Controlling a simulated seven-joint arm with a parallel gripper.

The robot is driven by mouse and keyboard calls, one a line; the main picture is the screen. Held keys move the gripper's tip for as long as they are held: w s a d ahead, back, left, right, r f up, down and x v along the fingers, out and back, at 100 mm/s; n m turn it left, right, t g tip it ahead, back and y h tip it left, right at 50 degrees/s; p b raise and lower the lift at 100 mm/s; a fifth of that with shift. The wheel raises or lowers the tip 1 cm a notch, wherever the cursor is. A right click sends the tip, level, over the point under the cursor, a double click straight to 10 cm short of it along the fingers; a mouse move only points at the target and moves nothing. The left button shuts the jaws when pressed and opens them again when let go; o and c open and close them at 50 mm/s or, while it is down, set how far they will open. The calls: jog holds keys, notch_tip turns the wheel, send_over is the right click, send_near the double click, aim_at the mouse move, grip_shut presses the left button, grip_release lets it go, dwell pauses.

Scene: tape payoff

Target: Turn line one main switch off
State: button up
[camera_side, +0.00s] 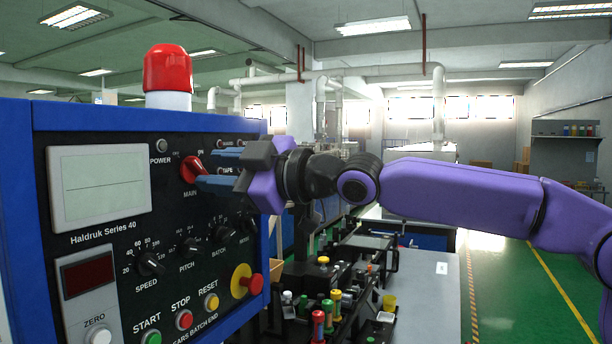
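The red MAIN switch (191,170) is a rotary knob on the black front of the blue control panel (130,118). Its handle appears tilted up and right, towards the ON mark. My gripper (207,168) is just right of the knob, pointing at the panel. Its two blue fingers are apart, one above the other, with a gap between them. The fingertips are close to the knob's right side; I cannot tell whether they touch it. The fingers hide part of the panel lettering to the right.
Below are black SPEED (151,263), PITCH and BATCH knobs, and a red emergency button (252,284) on a yellow collar. A red beacon (168,70) stands on top. A bench with several coloured spools (318,325) lies below my arm. Air above the bench is free.

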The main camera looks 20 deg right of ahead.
jog(key=v, duration=1.5)
jog(key=shift+s+d, duration=0.25)
jog(key=s+d+f+m+g+h, duration=0.1)
jog(key=s+d+f+g+h, duration=0.15)
jog(key=f, duration=0.45)
jog(key=s+d+f+m+g+h, duration=0.1)
jog(key=d+f, duration=0.3)
jog(key=f, duration=0.3)
jog(key=s+d+f+m+g+h, duration=0.1)
jog(key=s+d+f+g+h, duration=0.1)
jog(key=d+f, duration=0.35)
jog(key=s+d+f+m+g+h, duration=0.2)
jog(key=s+d+f+g+h, duration=0.5)
jog(key=s+d+f, duration=1)
jog(key=s+d, duration=0.1)
jog(key=s, duration=0.1)
jog(key=shift+s+f+m, duration=0.3)
jog(key=shift+s+f, duration=0.05)
jog(key=shift+s, duration=0.05)
